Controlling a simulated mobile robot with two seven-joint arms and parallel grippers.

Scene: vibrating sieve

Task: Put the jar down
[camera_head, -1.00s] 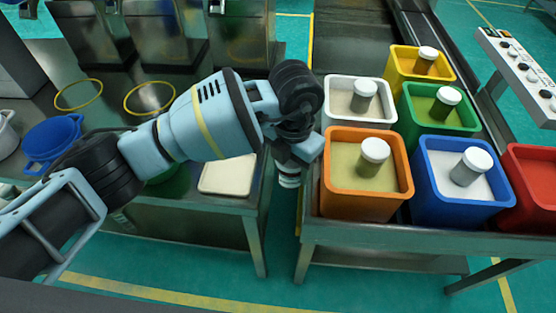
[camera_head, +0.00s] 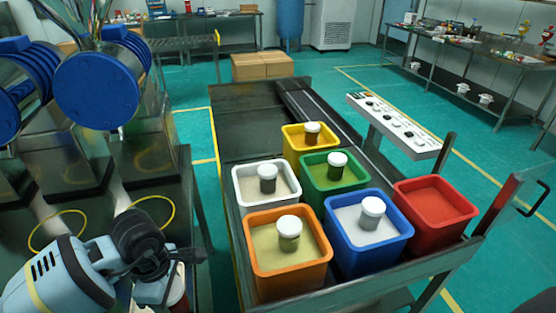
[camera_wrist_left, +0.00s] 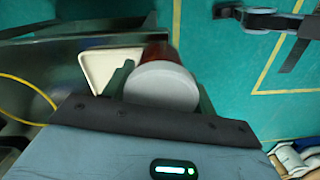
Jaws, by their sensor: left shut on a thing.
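My left gripper (camera_head: 160,287) is at the bottom left of the head view, shut on a jar (camera_head: 179,288) with reddish-brown contents. In the left wrist view the jar's pale round lid (camera_wrist_left: 161,86) sits between the fingers, with its reddish body (camera_wrist_left: 158,52) partly showing beyond. The jar is held beside the left table, near a cream tray (camera_wrist_left: 108,68). I cannot tell its height above the table. My right gripper is not recognisable in either view.
White-lidded jars stand in the white (camera_head: 240,188), yellow (camera_head: 300,152), green (camera_head: 318,190), orange (camera_head: 290,278) and blue (camera_head: 368,252) bins. The red bin (camera_head: 435,215) has reddish contents and no jar. A control panel (camera_head: 395,122) stands behind. Floor shows between the tables.

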